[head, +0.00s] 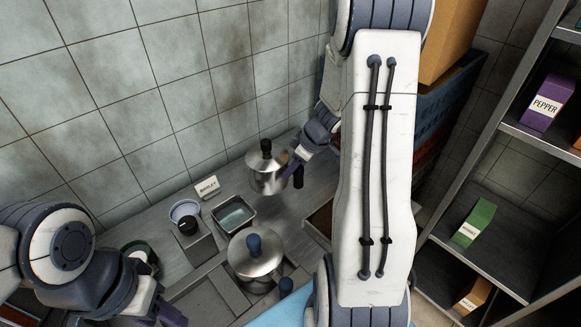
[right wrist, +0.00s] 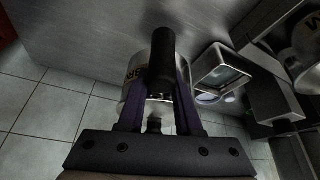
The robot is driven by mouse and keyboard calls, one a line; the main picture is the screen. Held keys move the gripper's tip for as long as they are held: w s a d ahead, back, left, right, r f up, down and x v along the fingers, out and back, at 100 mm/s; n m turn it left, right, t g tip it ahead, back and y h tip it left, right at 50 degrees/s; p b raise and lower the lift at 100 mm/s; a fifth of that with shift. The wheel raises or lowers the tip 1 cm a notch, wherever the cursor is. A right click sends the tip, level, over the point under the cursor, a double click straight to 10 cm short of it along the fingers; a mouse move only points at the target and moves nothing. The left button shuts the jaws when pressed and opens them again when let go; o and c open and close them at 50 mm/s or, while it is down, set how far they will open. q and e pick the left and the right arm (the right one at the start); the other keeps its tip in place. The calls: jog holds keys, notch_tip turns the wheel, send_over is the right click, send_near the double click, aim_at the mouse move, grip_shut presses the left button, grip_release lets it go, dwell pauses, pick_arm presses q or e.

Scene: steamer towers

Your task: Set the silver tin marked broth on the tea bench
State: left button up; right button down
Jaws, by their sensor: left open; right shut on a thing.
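A silver lidded tin (head: 265,181) with a black knob is at the back of the steel counter in the head view. My right gripper (head: 293,168) is at its right side, shut on its black handle. In the right wrist view the purple fingers of my right gripper (right wrist: 160,110) hold the black handle (right wrist: 162,60), with the silver tin (right wrist: 130,95) behind it. I cannot tell whether the tin touches the counter. My left gripper (head: 170,315) is open at the bottom left, partly cut off by the frame edge.
A second silver pot (head: 256,262) with a blue knob stands in front. A square steel pan (head: 235,215), a small white bowl (head: 184,208) and a "BARLEY" card (head: 207,188) stand to the left. A shelf rack (head: 480,255) with boxes is at right.

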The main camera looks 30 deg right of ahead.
jog(key=shift+d+b, duration=0.1)
jog(key=shift+b, duration=0.95)
notch_tip(320, 180, down, 6)
jog(key=b, duration=0.6)
jog(key=shift+r+b, duration=0.1)
jog(key=shift+b, duration=0.25)
jog(key=shift+f+b, duration=0.45)
jog(key=shift+b, duration=0.15)
jog(key=c, duration=0.5)
grip_release()
jog(key=shift+s, duration=0.1)
jog(key=shift+f, duration=0.1)
jog(key=v, duration=1)
jog(key=shift+s+r, duration=0.2)
jog(key=shift+s, duration=0.05)
